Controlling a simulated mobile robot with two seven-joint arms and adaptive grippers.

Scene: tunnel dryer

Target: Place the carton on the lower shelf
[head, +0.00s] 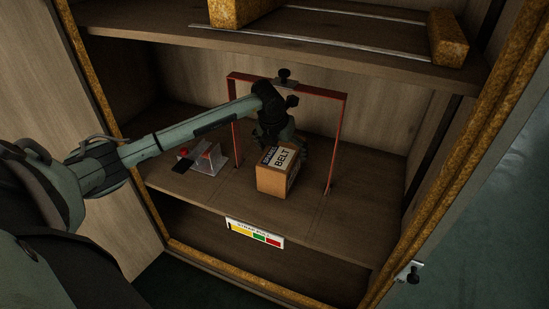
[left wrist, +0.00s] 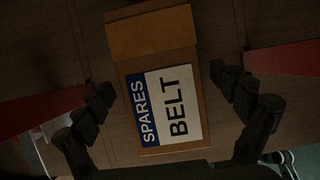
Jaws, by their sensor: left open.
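The carton (head: 275,179) is a brown cardboard box with a label reading "SPARES BELT". It rests upright on the lower shelf (head: 330,225), at or near the red frame. In the left wrist view the carton (left wrist: 150,35) lies between my open fingers, with a visible gap on each side. My left gripper (head: 284,143) is at the carton's top and far side in the head view, and part of it hides behind the box. I cannot tell whether any finger touches the carton. My right gripper is not in view.
A red frame (head: 340,140) arches over the carton, close to my left wrist. A clear-covered device with a red button (head: 185,151) stands left of the carton. A coloured sign (head: 254,233) hangs on the front edge. The shelf's right side is clear.

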